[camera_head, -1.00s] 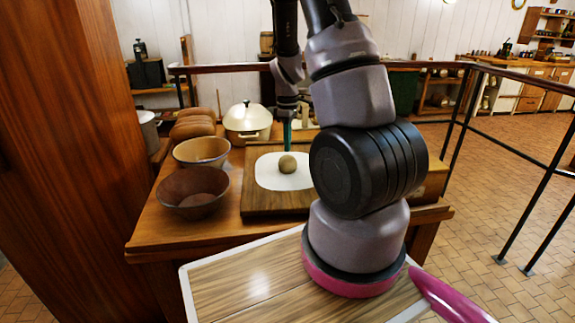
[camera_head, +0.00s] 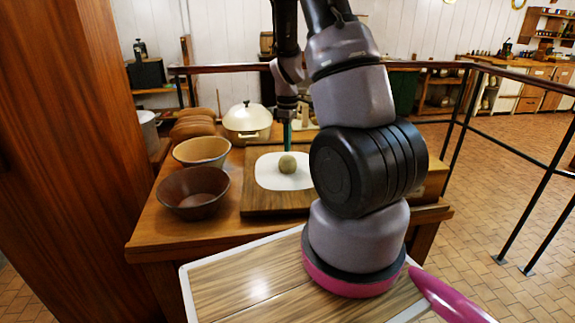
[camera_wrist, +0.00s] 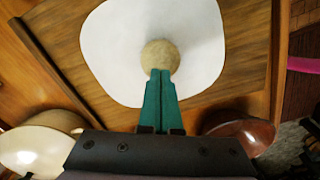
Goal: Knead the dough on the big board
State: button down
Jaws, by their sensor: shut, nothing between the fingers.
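The dough (camera_head: 287,163) is a small tan ball on a white rounded patch (camera_head: 268,174) that lies on the big wooden board (camera_head: 262,204). My gripper (camera_head: 287,148) has teal fingers that point down at the dough, just behind it in the head view. In the wrist view the fingers (camera_wrist: 160,74) are shut together and empty. Their tips overlap the edge of the dough ball (camera_wrist: 160,56); I cannot tell whether they touch it. The patch (camera_wrist: 115,50) and board (camera_wrist: 240,88) also show there. My arm covers the board's right part in the head view.
A brown bowl (camera_head: 193,195) and a tan bowl (camera_head: 202,152) stand left of the board on the wooden table (camera_head: 150,238). A cream lidded pot (camera_head: 248,120) and brown loaves (camera_head: 193,124) are behind. A dark railing (camera_head: 222,69) runs behind the table.

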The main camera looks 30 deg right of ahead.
jog(key=shift+f, duration=0.1)
jog(key=shift+f, duration=0.65)
jog(key=shift+s+f, duration=0.1)
dwell(0.6)
jog(key=shift+r, duration=0.8)
jog(key=shift+f, duration=0.15)
jog(key=shift+f, duration=0.5)
jog(key=shift+f, duration=0.2)
dwell(0.4)
jog(key=shift+r, duration=0.1)
jog(key=shift+r, duration=0.65)
